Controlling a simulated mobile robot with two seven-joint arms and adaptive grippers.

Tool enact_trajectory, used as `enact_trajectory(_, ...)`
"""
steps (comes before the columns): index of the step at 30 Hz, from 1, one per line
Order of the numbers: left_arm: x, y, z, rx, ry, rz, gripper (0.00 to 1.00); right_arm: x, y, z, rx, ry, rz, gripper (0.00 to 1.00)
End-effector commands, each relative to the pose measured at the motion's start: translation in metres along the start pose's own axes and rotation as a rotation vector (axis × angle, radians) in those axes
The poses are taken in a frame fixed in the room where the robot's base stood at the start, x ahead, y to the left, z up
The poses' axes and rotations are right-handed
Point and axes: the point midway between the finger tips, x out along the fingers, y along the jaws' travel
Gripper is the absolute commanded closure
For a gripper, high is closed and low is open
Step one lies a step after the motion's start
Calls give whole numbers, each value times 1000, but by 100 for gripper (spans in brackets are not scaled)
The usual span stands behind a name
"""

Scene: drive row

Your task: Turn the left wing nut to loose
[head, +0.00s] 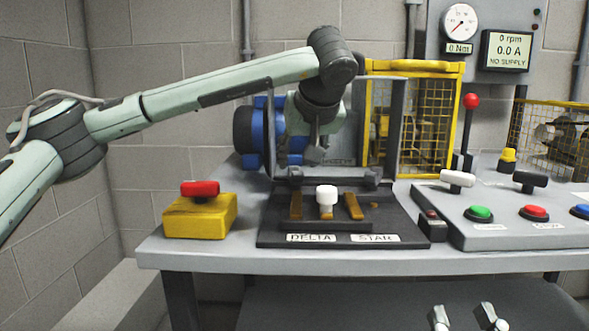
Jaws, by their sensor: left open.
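My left gripper (316,154) hangs downward in front of the blue motor (244,132), just above a dark crossbar (335,183). Its jaws are open, with nothing visible between them. Small dark fittings sit at the left end (294,174) and right end (371,176) of the crossbar. I cannot clearly make out a left wing nut or how it is turned; the gripper and wrist cover part of this area. My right gripper (464,317) shows only as two separated pale fingertips at the bottom edge, low in front of the bench, open and empty.
A white-knobbed selector (326,195) stands on the black DELTA/STAR plate (273,234) in front. A yellow box with a red button (200,190) is at the left. A yellow mesh guard (435,120) stands behind. A button console (465,222) fills the right.

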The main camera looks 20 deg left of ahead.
Motion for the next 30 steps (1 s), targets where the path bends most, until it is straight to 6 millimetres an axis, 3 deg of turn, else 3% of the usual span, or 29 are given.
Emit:
enact_trajectory(3, 22, -1, 1, 0, -3, -3, 59, 0, 1, -3, -2, 26, 1, 60)
enact_trajectory(9, 45, -1, 1, -1, -2, -2, 59, 0, 1, -8, -3, 57, 2, 60)
enact_trajectory(20, 50, 0, 0, 1, 0, 0, 59, 1, 2, -10, -4, 69, 2, 60)
enact_trajectory(30, 50, 0, 0, 1, 0, 0, 100, 1, 2, -10, -4, 68, 2, 60)
